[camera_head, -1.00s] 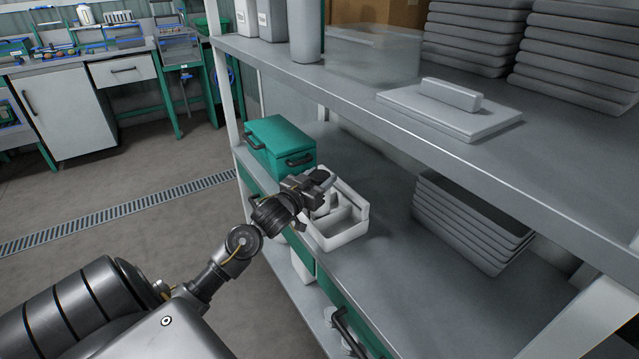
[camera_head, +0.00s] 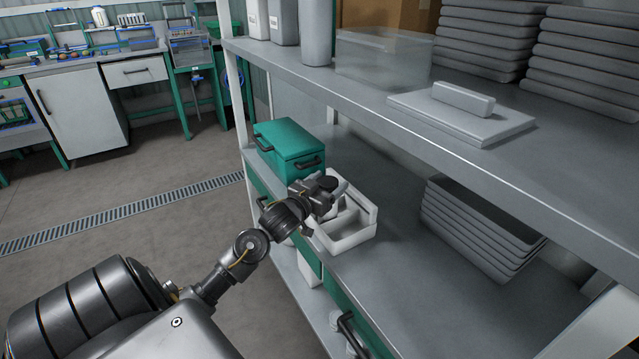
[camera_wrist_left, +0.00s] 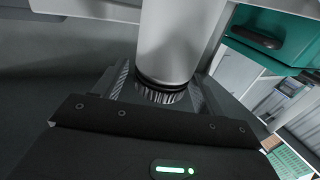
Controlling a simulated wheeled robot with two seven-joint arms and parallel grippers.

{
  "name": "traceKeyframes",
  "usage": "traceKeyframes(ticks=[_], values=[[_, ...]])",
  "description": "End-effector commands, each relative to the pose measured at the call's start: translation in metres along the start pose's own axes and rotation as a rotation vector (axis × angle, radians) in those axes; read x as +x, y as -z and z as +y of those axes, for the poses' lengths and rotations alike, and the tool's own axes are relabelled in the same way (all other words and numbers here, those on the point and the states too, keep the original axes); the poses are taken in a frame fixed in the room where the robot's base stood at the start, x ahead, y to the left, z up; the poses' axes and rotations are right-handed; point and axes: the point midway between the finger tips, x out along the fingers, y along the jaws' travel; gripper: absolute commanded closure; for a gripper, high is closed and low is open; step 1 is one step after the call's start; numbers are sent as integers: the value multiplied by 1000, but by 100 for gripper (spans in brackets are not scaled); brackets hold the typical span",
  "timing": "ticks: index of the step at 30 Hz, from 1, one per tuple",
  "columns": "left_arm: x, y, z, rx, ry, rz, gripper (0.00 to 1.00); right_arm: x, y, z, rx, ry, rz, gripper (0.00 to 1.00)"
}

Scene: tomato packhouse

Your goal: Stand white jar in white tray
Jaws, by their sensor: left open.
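The white tray (camera_head: 352,241), a box with inner dividers, sits on the lower shelf near its front edge. My left gripper (camera_head: 322,193) is at the tray's far left part and hides some of it. In the left wrist view a pale cylinder, the white jar (camera_wrist_left: 178,40), lies between the two open fingers (camera_wrist_left: 160,92). Its dark ribbed end is nearest the gripper, and its body runs away from the camera. Its far end is out of view, so I cannot tell what it rests on. My right gripper is not in view.
A green toolbox (camera_head: 290,145) stands just behind the tray. Stacked grey trays (camera_head: 480,225) are to the right on the lower shelf (camera_head: 400,285), with bare shelf in front. The upper shelf (camera_head: 470,150) overhangs and carries a lid, a clear box and grey stacks.

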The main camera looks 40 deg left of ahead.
Motion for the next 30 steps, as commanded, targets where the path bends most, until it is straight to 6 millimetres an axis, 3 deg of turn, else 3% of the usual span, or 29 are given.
traceKeyframes(ticks=[16, 22, 30], values=[[-101, -2, 0, -1, 0, -5, 30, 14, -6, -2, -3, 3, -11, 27], [-117, -1, 0, -1, -1, -2, 30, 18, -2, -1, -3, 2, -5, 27], [-119, -1, 0, -1, -1, -2, 30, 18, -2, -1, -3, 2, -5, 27]])
